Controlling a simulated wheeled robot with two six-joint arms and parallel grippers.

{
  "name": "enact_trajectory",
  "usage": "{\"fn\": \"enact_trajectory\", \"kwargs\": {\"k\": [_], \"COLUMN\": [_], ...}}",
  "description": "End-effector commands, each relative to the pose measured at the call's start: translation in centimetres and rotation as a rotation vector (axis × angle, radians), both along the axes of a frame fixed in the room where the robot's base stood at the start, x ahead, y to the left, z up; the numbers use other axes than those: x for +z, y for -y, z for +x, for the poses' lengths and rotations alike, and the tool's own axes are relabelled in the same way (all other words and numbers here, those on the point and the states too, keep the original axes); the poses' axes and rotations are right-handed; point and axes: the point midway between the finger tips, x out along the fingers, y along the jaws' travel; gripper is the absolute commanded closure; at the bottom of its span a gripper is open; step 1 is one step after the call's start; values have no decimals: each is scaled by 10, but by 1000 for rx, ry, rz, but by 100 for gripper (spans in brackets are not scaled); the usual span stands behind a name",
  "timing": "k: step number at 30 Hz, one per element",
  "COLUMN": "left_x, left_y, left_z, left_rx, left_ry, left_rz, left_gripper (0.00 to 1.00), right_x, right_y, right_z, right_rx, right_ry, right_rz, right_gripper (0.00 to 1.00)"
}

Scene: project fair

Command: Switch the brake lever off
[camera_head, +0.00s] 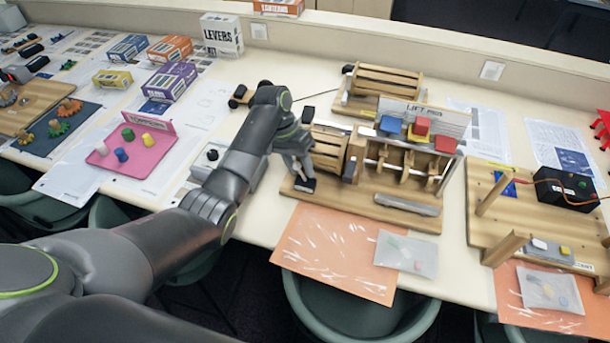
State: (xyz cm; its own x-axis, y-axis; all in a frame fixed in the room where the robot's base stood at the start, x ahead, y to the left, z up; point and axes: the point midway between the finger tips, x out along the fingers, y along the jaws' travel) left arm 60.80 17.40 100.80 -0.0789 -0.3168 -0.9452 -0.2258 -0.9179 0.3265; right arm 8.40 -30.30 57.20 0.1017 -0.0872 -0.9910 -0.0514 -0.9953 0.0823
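A wooden lift model (400,205) with a sign reading "LIFT" stands on the table right of centre. It has a slatted drum (328,150) on its left side and blue, red and yellow blocks on top. A small dark upright part (350,168) beside the drum may be the brake lever; I cannot tell its setting. My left gripper (302,180) points down at the left end of the model's base, just left of the drum. Its fingers are small and partly merge with dark parts there, so I cannot tell whether it touches anything. My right gripper is out of view.
A second wooden drum model (380,80) stands behind. An orange sheet (335,250) with a clear bag (406,254) lies in front. A wooden board with a black box (566,190) is at right. A pink tray (135,155) and several small boxes are at left.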

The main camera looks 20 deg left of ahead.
Motion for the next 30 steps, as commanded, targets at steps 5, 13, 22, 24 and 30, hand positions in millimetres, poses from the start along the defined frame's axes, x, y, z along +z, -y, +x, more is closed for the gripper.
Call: {"fn": "enact_trajectory", "kwargs": {"k": [5, 13, 22, 24, 30], "left_x": [-10, -10, -10, -10, -9], "left_y": [0, 0, 0, 0, -3], "left_z": [-1, -1, -1, -1, -2], "left_rx": [-1, -1, -1, -1, -1], "left_ry": [0, 0, 0, 0, -5], "left_rz": [0, 0, 0, 0, -37], "left_gripper": [60, 60, 90, 99, 100], "right_x": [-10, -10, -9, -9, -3], "right_y": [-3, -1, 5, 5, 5], "right_z": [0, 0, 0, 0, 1], "right_rx": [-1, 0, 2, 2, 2], "right_ry": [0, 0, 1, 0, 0], "right_rz": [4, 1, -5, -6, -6], "right_gripper": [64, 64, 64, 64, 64]}}
